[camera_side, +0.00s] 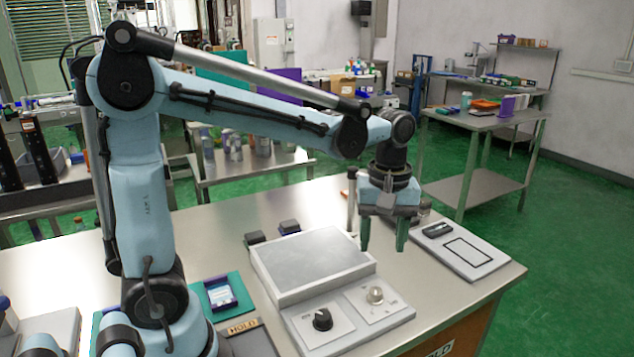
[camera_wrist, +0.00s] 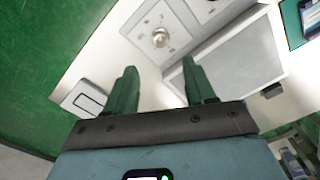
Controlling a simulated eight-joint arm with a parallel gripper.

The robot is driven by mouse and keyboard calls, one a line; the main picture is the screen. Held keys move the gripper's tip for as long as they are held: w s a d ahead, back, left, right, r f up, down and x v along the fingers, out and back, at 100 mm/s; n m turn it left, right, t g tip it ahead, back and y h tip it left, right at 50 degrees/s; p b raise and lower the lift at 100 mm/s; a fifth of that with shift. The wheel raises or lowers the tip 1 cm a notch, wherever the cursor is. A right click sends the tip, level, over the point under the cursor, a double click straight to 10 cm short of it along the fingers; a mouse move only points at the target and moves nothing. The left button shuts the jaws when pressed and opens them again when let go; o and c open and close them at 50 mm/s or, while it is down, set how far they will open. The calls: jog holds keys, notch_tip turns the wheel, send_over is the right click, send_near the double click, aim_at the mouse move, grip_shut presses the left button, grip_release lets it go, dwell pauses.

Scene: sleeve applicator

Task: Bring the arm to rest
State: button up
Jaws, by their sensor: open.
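My gripper (camera_side: 384,234) hangs from my arm, pointing down above the steel workbench (camera_side: 320,205). Its two green fingers are apart with nothing between them. In the side view it is just right of the raised grey plate of the applicator (camera_side: 310,260). In the wrist view the two fingers (camera_wrist: 160,88) also stand apart, with bare bench top between them. The applicator's control panel, with a black knob (camera_side: 322,319) and a clear round lamp (camera_side: 375,295), is in front of the plate. The lamp also shows in the wrist view (camera_wrist: 160,38).
A white board with a black outlined rectangle (camera_side: 467,251) and a dark object (camera_side: 437,229) lies right of my gripper. Small black blocks (camera_side: 289,226) sit behind the plate.

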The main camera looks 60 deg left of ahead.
jog(key=shift+r, duration=0.45)
jog(key=s+f+m+t, duration=0.1)
jog(key=s+m+t, duration=0.6)
jog(key=m, duration=0.4)
jog(key=shift+a+m, duration=0.2)
jog(key=shift+m, duration=0.2)
jog(key=shift+f, duration=0.1)
dwell(1.0)
